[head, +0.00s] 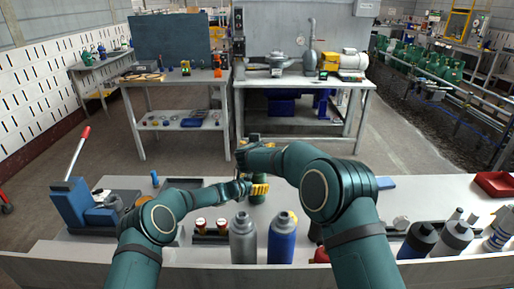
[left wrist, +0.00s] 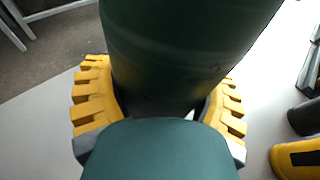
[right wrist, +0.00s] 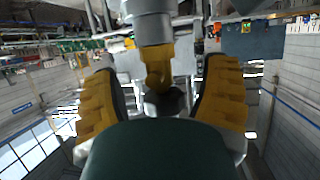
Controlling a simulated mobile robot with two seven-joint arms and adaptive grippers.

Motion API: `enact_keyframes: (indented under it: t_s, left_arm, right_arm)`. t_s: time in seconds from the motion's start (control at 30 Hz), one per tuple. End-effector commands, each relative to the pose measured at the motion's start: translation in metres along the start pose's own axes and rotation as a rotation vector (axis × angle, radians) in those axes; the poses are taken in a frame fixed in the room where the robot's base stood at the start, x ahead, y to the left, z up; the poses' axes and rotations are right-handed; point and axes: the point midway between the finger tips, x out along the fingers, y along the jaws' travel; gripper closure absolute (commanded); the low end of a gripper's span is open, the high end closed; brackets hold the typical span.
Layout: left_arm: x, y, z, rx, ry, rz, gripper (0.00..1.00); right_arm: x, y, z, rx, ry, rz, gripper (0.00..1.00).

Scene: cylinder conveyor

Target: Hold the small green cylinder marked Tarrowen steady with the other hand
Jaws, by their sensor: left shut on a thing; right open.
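A green cylinder (head: 259,196) stands on the bench, partly hidden by my arms. Its smooth dark green side (left wrist: 185,50) fills the top of the left wrist view. No marking is legible. My left gripper (head: 258,189) is shut on it, with yellow ribbed fingers on both sides, also in the left wrist view (left wrist: 160,105). My right gripper (head: 246,146) is above and behind it in the head view. In the right wrist view its yellow fingers (right wrist: 160,92) are apart, with a brass-coloured fitting (right wrist: 157,68) on a grey body showing between them, not clearly touching.
A grey bottle (head: 243,242) and a blue bottle (head: 282,240) stand close in front. A blue lever tool (head: 70,205) is at the left, a red tray (head: 495,184) at the right. Dark and grey bottles (head: 453,238) line the front right.

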Motion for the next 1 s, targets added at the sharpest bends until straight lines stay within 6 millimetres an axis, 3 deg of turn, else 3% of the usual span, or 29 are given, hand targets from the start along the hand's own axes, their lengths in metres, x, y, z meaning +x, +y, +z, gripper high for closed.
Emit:
enact_keyframes:
  t_s: [0.27, 0.37, 0.5, 0.67, 0.7, 0.77, 0.9, 0.93, 1.0]
  left_arm:
    - [0.0, 0.0, 0.0014, 0.001, -0.002, 0.0, 0.7]
    - [0.0, 0.0, 0.0015, 0.001, -0.002, 0.0, 0.7]
    - [0.0001, -0.0001, 0.0015, 0.001, -0.002, 0.0, 0.7]
    - [0.0, 0.0, 0.0013, -0.001, -0.002, 0.0, 0.7]
    - [0.0, 0.0, 0.0012, -0.001, -0.002, 0.0, 0.7]
    - [0.0, 0.0001, 0.0011, -0.001, -0.002, 0.0, 0.7]
    - [0.0, 0.0001, 0.0009, -0.002, -0.001, 0.0, 0.7]
    - [0.0, 0.0001, 0.0009, -0.002, -0.001, 0.0, 0.7]
    - [0.0, 0.0, 0.0008, -0.002, -0.001, 0.0, 0.7]
  right_arm:
    - [0.0008, -0.0001, -0.0005, 0.0, 0.001, -0.001, 0.26]
    - [0.0008, -0.0001, -0.0005, 0.0, 0.001, -0.001, 0.53]
    - [0.0007, -0.0001, -0.0005, 0.0, 0.001, -0.001, 1.0]
    - [0.0004, -0.0003, -0.0011, 0.001, 0.001, -0.001, 1.0]
    - [0.0003, -0.0004, -0.0013, 0.001, 0.002, -0.001, 0.84]
    - [0.0002, -0.0005, -0.0016, 0.001, 0.002, -0.001, 1.0]
    - [0.0001, -0.0006, -0.0021, 0.002, 0.003, -0.001, 1.0]
    - [0.0, -0.0006, -0.0022, 0.002, 0.003, -0.002, 0.66]
    - [0.0001, -0.0006, -0.0022, 0.002, 0.003, -0.001, 0.48]
